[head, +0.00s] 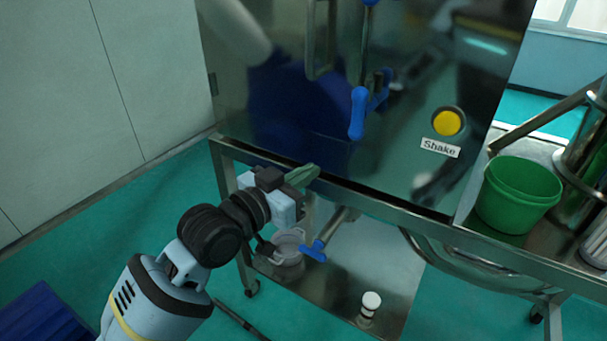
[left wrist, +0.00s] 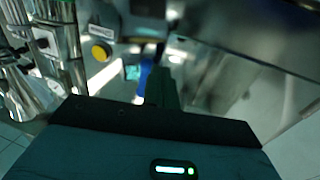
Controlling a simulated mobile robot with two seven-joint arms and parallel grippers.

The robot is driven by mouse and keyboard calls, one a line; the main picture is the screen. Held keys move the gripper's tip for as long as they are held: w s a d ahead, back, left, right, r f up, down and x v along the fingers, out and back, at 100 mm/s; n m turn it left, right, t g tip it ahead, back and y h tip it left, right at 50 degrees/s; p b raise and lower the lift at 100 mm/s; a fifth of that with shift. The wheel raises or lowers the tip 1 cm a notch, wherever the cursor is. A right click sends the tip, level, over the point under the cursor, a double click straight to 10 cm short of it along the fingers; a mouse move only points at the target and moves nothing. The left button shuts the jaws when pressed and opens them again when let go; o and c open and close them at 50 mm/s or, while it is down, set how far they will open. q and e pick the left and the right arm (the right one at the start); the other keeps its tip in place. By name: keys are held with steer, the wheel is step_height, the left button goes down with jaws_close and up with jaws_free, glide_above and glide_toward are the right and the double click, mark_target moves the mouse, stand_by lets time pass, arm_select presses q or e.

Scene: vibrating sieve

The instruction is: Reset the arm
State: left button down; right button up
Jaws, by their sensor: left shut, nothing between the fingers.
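My left arm comes in from the lower left of the head view. Its gripper (head: 312,172) is shut and empty, with green fingers pointing right, in front of the table's front edge near its left end. In the left wrist view the gripper's fingers (left wrist: 162,88) show dark green and together at the middle. My right gripper is in neither view.
A steel cabinet with a yellow button (head: 447,123), a "Shake" label (head: 440,148) and a blue handle (head: 358,112) stands behind the gripper. A green bucket (head: 518,194) stands on the right. A blue-handled valve (head: 314,251) is below. The yellow button also shows in the wrist view (left wrist: 100,52).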

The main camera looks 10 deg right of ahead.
arm_select(q)
steer(key=shift+s+a, duration=0.2)
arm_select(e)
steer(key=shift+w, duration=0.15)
